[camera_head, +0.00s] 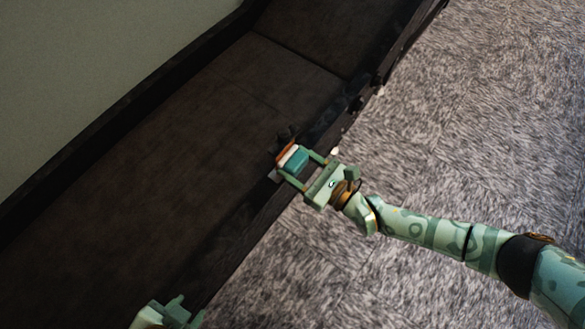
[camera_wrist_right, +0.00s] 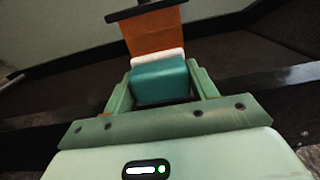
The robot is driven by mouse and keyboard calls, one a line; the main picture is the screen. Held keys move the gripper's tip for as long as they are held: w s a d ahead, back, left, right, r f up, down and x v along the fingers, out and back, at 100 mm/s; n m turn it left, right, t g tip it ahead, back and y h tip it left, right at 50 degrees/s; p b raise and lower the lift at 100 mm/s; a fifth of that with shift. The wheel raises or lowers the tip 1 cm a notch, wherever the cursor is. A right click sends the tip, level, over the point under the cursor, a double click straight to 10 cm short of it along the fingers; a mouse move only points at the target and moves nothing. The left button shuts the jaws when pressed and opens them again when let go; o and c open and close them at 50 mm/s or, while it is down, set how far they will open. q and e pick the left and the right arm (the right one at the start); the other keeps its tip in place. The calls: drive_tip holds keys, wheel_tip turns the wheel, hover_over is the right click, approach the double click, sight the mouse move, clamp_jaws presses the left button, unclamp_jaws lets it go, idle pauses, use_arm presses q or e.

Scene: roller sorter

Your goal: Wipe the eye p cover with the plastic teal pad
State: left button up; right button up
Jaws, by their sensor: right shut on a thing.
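The teal pad (camera_head: 299,161) is a small block with a white layer on its far face. My right gripper (camera_head: 294,162) is shut on it, one finger on each side; the wrist view also shows the teal pad (camera_wrist_right: 160,84) between the fingers. An orange block (camera_wrist_right: 154,34), which looks like the eye p cover, stands just beyond the white layer and seems to touch it. A dark bar crosses its top. In the head view the orange cover (camera_head: 287,153) is a small patch. My left gripper (camera_head: 172,311) is partly cut off at the bottom edge, its jaws unclear.
A long dark conveyor bed (camera_head: 170,130) runs diagonally, with a dark side rail (camera_head: 262,215) near the right gripper. A pale green wall (camera_head: 90,70) lies beyond. Grey carpet (camera_head: 460,130) is open at the right.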

drive_tip(key=shift+s+a+r+p, duration=0.1)
drive_tip(key=shift+s+a+p, duration=0.3)
drive_tip(key=shift+s+a, duration=0.75)
idle(0.5)
drive_tip(key=shift+s, duration=0.1)
drive_tip(key=v, duration=0.6)
idle(0.3)
drive_tip(key=shift+d, duration=0.2)
drive_tip(key=shift+v, duration=1.45)
